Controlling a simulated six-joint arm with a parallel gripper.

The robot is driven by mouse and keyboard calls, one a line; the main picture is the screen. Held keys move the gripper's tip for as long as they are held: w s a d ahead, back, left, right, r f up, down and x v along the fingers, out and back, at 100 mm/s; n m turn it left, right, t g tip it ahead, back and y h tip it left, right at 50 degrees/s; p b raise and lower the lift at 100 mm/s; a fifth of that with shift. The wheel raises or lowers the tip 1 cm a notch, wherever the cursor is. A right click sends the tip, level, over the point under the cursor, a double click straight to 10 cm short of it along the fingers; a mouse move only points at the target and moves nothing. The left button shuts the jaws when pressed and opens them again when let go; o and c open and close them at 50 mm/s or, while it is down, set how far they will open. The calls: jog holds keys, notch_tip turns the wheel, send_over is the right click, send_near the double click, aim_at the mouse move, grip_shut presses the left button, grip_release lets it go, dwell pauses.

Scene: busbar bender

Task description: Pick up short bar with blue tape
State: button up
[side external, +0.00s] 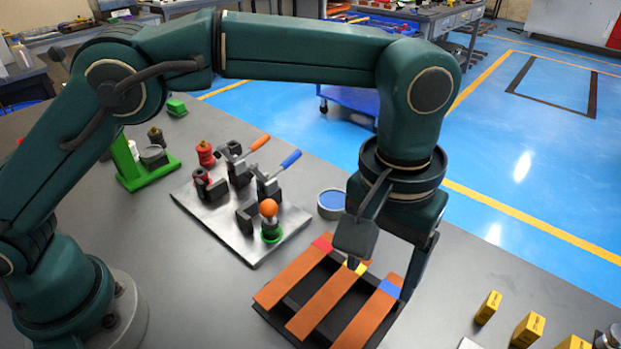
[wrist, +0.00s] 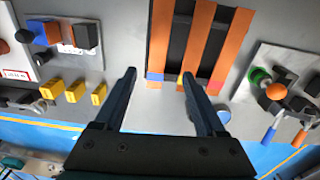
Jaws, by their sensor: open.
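The orange bar with blue tape (side external: 364,319) lies on a dark rack (side external: 265,314), rightmost of three bars. Its blue tape (side external: 389,288) is near the far end. In the wrist view the blue-taped bar (wrist: 160,40) is leftmost and runs out of the top edge. My gripper (side external: 384,277) is open and empty, pointing down over the taped ends. In the wrist view the blue tape (wrist: 155,77) appears between my fingertips (wrist: 159,78). One finger appears close to the yellow-taped middle bar (side external: 325,303). I cannot tell the exact height above the bars.
The red-taped bar (side external: 292,275) lies left of the middle bar. A metal plate with clamps (side external: 240,235) and an orange-knobbed post (side external: 269,210) stands left. A blue-topped round tin (side external: 332,203) sits behind the rack. Several yellow blocks (side external: 528,330) stand right.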

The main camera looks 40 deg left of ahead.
aim_at(370, 317)
jog(key=shift+s+d+f, duration=0.2)
jog(key=shift+s+f, duration=0.15)
jog(key=shift+f, duration=0.2)
jog(key=shift+s+d+f, duration=0.2)
jog(key=shift+s+f, duration=0.1)
jog(key=shift+f, duration=2.45)
grip_shut()
